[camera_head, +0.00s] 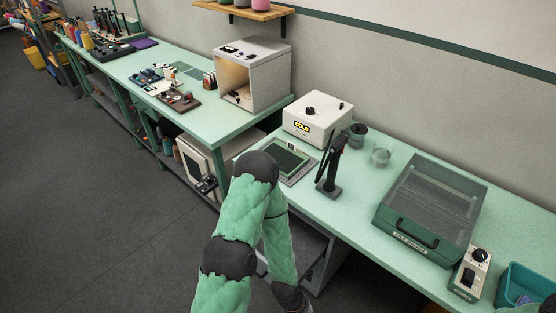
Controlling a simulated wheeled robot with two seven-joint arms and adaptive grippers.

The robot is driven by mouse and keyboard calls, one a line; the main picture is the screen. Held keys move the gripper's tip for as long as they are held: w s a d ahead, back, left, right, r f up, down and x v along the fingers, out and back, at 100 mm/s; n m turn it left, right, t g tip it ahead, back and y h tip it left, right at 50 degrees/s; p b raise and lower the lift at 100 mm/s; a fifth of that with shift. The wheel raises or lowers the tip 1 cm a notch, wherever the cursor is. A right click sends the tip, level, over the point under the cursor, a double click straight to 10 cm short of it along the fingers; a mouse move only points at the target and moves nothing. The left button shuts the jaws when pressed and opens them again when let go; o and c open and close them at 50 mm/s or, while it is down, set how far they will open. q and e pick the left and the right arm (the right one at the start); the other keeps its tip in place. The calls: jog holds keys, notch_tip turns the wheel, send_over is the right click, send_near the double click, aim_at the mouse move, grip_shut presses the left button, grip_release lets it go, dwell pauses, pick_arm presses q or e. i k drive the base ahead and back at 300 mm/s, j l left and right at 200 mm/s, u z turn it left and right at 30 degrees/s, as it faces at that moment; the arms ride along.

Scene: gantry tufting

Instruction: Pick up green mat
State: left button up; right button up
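A flat, dark green mat-like sheet (190,71) lies on the far bench, left of the white open-front box. A second flat green panel in a grey frame (289,160) lies on the near bench in front of the COLD box; I cannot tell which is the mat named in the task. One arm of mine, in a green sleeve with black joints, rises from the bottom and bends down again beside the near bench. Its gripper is cut off at the bottom edge, so its fingers do not show.
The white COLD box (317,119), black upright device (331,167), glass jar (381,156), lidded green case (430,208), control box (469,272) and teal bin (524,282) stand on the near bench (345,213). The open-front box (252,75) stands farther back. Floor at left is clear.

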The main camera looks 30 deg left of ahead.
aim_at(290, 161)
jog(key=u, duration=1.05)
